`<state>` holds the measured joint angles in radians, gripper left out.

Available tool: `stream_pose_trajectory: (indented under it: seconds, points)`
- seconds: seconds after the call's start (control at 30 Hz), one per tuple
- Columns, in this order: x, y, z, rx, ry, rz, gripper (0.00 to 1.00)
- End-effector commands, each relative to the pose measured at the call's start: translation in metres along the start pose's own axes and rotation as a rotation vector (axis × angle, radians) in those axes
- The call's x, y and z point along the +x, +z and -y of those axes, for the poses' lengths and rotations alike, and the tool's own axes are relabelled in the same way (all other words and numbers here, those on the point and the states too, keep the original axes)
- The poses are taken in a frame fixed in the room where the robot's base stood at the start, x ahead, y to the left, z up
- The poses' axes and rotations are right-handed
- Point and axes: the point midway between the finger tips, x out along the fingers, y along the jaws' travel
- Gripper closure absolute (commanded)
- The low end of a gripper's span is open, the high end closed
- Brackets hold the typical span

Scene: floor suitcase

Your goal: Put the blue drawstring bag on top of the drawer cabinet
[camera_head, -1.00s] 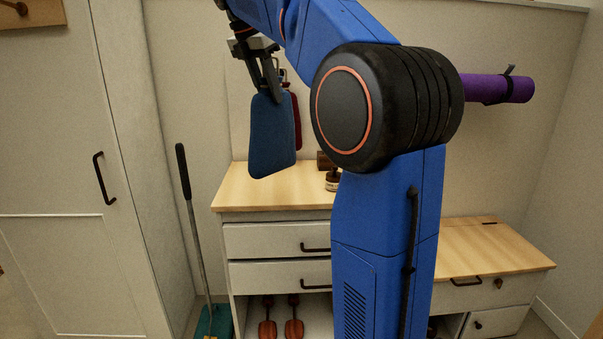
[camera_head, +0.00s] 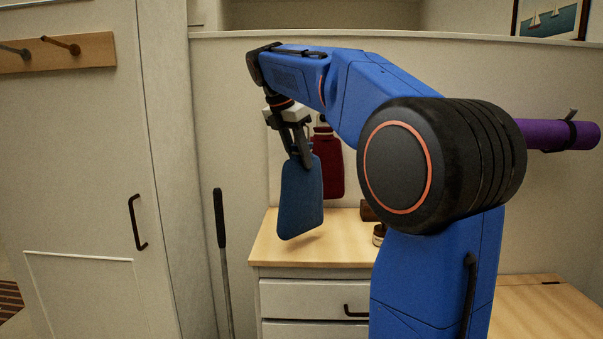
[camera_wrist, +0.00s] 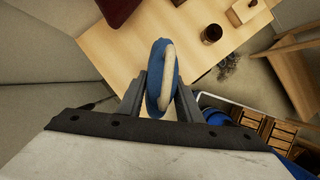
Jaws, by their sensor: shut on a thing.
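The blue drawstring bag (camera_head: 301,200) hangs from my gripper (camera_head: 301,160), which is shut on its upper end. The bag is above the drawer cabinet (camera_head: 275,248), whose light wooden top shows beneath it. Its lower edge appears a little above the top, though I cannot tell the exact gap. In the wrist view, the bag (camera_wrist: 153,92) is seen end-on between the fingers of my gripper (camera_wrist: 160,98), with a pale loop at its top. The cabinet's wooden top (camera_wrist: 115,55) lies below it.
A dark red bag (camera_head: 331,165) hangs on the wall behind. A small jar (camera_head: 379,235) and a brown block (camera_head: 368,211) stand on the cabinet top near my arm. A purple roll (camera_head: 560,135) sticks out at right. A long-handled tool (camera_head: 221,240) stands left of the cabinet.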

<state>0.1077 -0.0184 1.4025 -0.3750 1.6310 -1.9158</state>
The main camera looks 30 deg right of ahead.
Motion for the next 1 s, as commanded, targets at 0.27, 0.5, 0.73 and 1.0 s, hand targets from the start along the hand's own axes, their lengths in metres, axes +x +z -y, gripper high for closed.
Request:
stream_pose_trajectory:
  seconds: [0.27,0.5,0.73,1.0]
  points:
    - [0.031,-0.013,0.000,-0.001,-0.001,0.000,1.00]
    - [0.035,-0.015,0.000,0.000,0.000,0.000,1.00]
    - [0.037,-0.016,0.000,0.000,0.000,0.000,1.00]
    - [0.037,-0.016,0.000,0.000,-0.001,0.000,0.49]
